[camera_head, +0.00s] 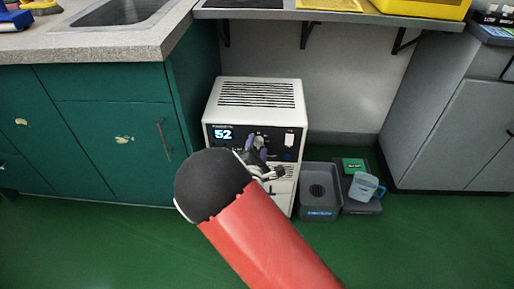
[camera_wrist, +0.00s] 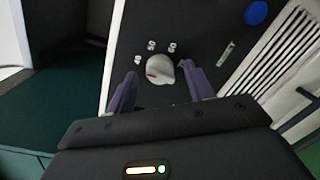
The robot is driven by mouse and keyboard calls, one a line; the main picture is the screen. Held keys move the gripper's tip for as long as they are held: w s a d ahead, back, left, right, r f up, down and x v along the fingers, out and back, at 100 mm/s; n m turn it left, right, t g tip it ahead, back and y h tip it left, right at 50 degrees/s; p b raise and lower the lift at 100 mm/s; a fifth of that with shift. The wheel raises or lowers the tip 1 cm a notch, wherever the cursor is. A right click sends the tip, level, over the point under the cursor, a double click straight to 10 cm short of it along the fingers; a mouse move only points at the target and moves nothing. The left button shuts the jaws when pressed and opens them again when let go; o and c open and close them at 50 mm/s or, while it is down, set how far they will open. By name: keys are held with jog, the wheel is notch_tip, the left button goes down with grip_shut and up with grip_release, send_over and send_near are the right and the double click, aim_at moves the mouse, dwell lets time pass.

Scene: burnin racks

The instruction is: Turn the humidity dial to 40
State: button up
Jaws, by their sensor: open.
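The dehumidifier (camera_head: 255,95) is a pale box with a dark front panel, on the floor under the shelf. Its lit display (camera_head: 223,134) reads 52. In the wrist view the humidity dial (camera_wrist: 160,69) is a round grey knob with a red mark, with small labels around part of it. My gripper (camera_wrist: 158,88) is open, its two purple-grey fingers on either side of the dial. I cannot tell whether they touch it. In the head view my gripper (camera_head: 257,146) is in front of the panel, and my arm hides the dial and part of the lower front.
Green cabinets (camera_head: 115,130) stand close on the left. Green floor is open in front.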

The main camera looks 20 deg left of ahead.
jog(key=s+d, duration=0.1)
jog(key=s, duration=0.6)
jog(key=shift+s+d+r, duration=0.15)
jog(key=shift+s, duration=0.2)
jog(key=shift+w, duration=0.1)
jog(key=d+r+m+g, duration=0.8)
jog(key=d+r+m, duration=0.3)
jog(key=d+m, duration=0.45)
jog(key=s+d+r+m+g+h, duration=0.1)
jog(key=s+d+r+m, duration=0.3)
jog(key=s+d, duration=0.4)
jog(key=s+d+r+m+g+h, duration=0.2)
jog(key=s+d+m, duration=0.5)
jog(key=s, duration=0.5)
jog(key=shift+s+d+r+g, duration=0.2)
jog(key=shift+d+r+g, duration=0.2)
jog(key=shift+d+r, duration=0.65)
jog(key=shift+d+f+m, duration=0.2)
jog(key=shift+m, duration=0.05)
jog(key=shift+c, duration=0.4)
